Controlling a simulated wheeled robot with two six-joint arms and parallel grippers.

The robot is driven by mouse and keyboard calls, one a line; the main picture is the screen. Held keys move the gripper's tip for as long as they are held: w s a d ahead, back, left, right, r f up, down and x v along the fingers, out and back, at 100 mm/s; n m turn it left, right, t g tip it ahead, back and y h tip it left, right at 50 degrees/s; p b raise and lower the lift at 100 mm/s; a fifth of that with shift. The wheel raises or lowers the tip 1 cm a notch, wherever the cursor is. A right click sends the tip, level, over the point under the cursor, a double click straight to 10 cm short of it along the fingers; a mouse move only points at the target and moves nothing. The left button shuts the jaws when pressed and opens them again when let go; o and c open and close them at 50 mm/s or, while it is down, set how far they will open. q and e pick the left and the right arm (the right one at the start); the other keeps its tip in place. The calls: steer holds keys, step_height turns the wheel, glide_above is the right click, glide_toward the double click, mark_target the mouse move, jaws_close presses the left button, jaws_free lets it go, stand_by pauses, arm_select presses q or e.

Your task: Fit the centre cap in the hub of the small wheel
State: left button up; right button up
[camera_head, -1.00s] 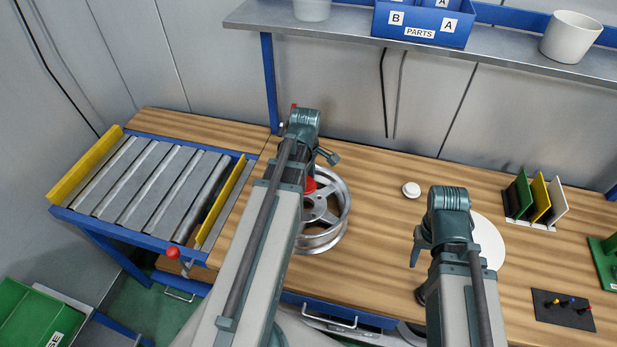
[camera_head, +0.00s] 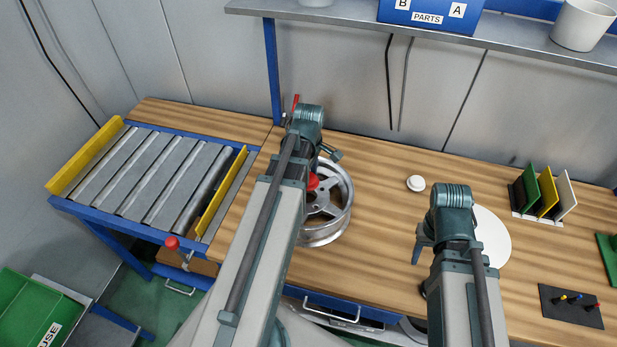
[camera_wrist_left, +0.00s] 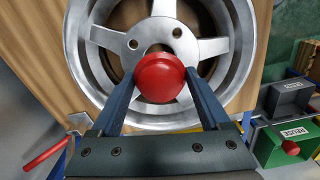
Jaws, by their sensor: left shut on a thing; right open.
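The wheel (camera_head: 342,215) is a silver spoked rim lying on the bench, partly hidden by my left arm in the head view. It fills much of the left wrist view (camera_wrist_left: 82,55). A round red cap (camera_wrist_left: 160,80) is between the fingers of my left gripper (camera_wrist_left: 161,76), which is shut on it. The cap is over the wheel's middle and covers much of the hub; I cannot tell its height above it. It shows as a small red patch in the head view (camera_head: 312,182). My right gripper (camera_head: 418,252) is open and empty, right of the wheel.
A small white round piece (camera_head: 415,183) lies right of the wheel. A white disc (camera_head: 493,240) is beside my right arm. A rack of coloured plates (camera_head: 540,200) and a dark mat (camera_head: 570,306) are farther right. A roller conveyor (camera_head: 150,180) is at left.

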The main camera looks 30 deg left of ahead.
arm_select(q)
steer(key=shift+f+b, duration=2.25)
steer(key=shift+f, duration=0.25)
steer(key=o, duration=1.3)
steer(key=shift+r, duration=0.1)
step_height(320, 180, up, 14)
steer(key=p, duration=1.4)
steer(key=shift+f, duration=0.2)
